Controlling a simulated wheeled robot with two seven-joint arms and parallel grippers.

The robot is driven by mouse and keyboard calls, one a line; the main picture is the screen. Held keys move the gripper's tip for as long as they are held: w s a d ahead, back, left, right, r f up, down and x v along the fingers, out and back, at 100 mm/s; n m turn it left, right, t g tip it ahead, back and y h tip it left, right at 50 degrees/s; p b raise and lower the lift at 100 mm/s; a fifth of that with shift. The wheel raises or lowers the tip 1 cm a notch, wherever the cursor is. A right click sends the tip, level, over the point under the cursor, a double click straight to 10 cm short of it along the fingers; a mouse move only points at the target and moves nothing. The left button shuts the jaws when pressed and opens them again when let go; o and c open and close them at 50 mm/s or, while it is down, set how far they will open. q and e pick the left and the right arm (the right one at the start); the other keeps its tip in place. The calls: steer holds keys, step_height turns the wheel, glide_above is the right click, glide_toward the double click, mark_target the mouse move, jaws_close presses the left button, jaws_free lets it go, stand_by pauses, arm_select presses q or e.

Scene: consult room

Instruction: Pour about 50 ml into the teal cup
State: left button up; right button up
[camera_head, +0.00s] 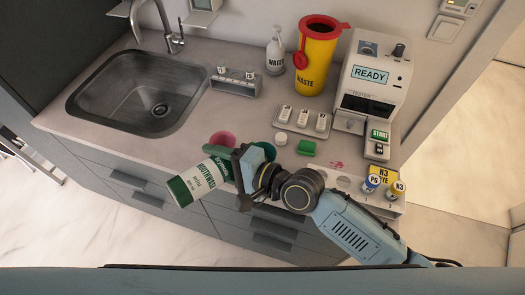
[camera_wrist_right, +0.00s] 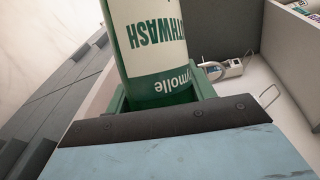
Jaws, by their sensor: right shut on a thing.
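My right gripper (camera_head: 228,168) is shut on the white and green mouthwash bottle (camera_head: 200,182) and holds it tilted above the front edge of the counter. In the right wrist view the bottle (camera_wrist_right: 155,45) sits between the green fingers, its label upside down. A teal rim (camera_head: 269,148), which looks like the teal cup, shows just behind the gripper; most of it is hidden, so its contents cannot be seen. A pink-red round cup (camera_head: 222,139) stands just behind the bottle, partly covered. I cannot see any liquid flowing. My left gripper is not in view.
The sink (camera_head: 140,92) is at the left. A white tray (camera_head: 303,121), a white round piece (camera_head: 281,138) and a green block (camera_head: 306,147) lie right of the cups.

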mark_target(218, 172)
steer(key=shift+s+a+f+n+h+p, duration=0.1)
steer(key=shift+a+f+n+h+p, duration=0.05)
steer(key=shift+f+n+h+p, duration=0.65)
steer(key=shift+f+n+t, duration=0.3)
steer(key=shift+f, duration=0.1)
steer(key=shift+f+n+h, duration=0.3)
steer(key=shift+f, duration=0.05)
steer(key=shift+s+a+f, duration=0.1)
stand_by(1.0)
